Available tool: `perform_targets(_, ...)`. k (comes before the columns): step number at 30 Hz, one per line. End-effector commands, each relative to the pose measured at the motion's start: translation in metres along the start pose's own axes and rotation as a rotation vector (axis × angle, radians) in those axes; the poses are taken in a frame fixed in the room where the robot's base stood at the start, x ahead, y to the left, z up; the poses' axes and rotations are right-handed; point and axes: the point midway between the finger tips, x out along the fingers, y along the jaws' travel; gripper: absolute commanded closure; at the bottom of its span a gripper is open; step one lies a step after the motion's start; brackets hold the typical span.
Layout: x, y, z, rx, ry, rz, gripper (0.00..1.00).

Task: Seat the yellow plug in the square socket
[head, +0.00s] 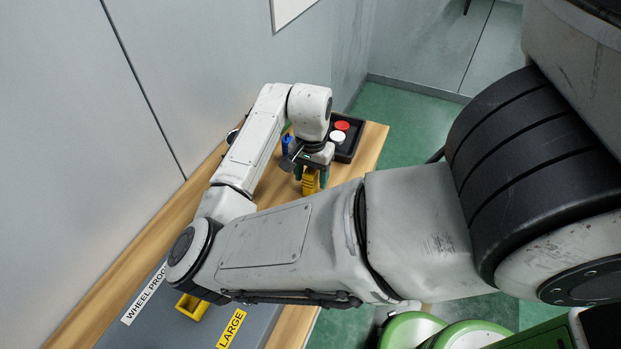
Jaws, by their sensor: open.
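A yellow piece (310,183), which looks like the plug, is upright on the wooden bench at my gripper. My gripper (311,176) points down with its green fingers on either side of the yellow piece. The fingers are open, and I cannot tell whether they touch it. A yellow square-shaped fitting (191,306) sits on the grey panel at the lower left, partly hidden by my arm. I cannot tell whether it is the square socket.
A black tray (358,150) with a red disc (342,125) and a white disc (337,137) stands behind my gripper. A blue item (286,142) stands left of it. The grey panel (180,335) bears labels. The wall borders the bench's left side.

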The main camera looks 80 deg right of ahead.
Motion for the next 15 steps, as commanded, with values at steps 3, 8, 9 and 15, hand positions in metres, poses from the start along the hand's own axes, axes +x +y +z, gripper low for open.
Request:
perform_targets(3, 0.0085, 0.0004, 0.0003, 0.0, -0.001, 0.001, 0.42)
perform_targets(8, 0.0102, 0.0, 0.0001, 0.0, 0.0, -0.001, 0.42)
perform_targets(9, 0.0101, 0.0, 0.0001, 0.0, 0.0, -0.001, 0.42)
perform_targets(15, 0.0098, 0.0, 0.0001, 0.0, 0.0, -0.001, 0.57)
